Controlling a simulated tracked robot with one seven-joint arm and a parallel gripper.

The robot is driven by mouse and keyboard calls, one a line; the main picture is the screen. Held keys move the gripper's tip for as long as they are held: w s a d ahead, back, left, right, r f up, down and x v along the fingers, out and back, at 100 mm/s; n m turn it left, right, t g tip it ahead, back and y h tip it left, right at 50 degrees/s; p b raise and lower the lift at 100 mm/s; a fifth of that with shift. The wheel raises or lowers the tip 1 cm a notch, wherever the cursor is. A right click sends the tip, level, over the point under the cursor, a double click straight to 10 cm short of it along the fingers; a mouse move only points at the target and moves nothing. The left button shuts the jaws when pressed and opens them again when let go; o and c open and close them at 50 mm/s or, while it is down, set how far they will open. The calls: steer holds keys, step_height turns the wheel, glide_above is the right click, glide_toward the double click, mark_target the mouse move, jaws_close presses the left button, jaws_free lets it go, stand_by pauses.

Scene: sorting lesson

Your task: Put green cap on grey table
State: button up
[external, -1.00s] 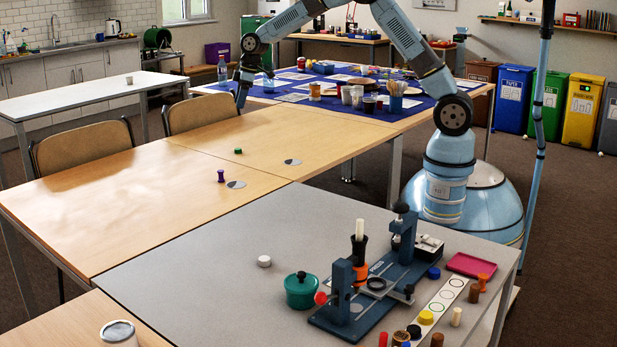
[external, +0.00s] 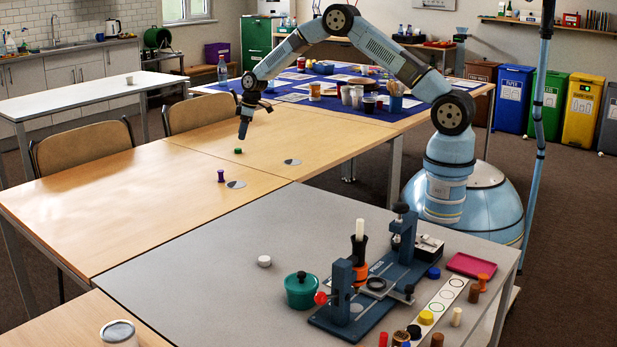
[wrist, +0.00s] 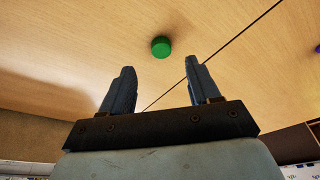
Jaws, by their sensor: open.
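The green cap (external: 238,150) lies on the wooden table, near the seam between two table tops. It also shows in the wrist view (wrist: 161,46), ahead of the fingertips and roughly between their lines. My gripper (external: 243,134) is just above the wooden table near the cap, pointing down. In the wrist view my gripper (wrist: 159,80) is open, with nothing between its two fingers. The grey table (external: 215,262) stands in the front. It carries a blue press fixture (external: 385,285) and several small items at its right, and its left part is mostly bare.
A purple spool (external: 221,176) stands on the wooden table, beside a grey disc (external: 236,184). Another disc (external: 292,162) lies to the right. A white cap (external: 264,261) and a green pot (external: 300,292) are on the grey table. Two chairs stand along the far left edge.

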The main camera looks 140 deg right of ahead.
mark_target(238, 149)
steer(key=shift+x, duration=3.25)
steer(key=shift+w+r, duration=0.1)
jaws_close()
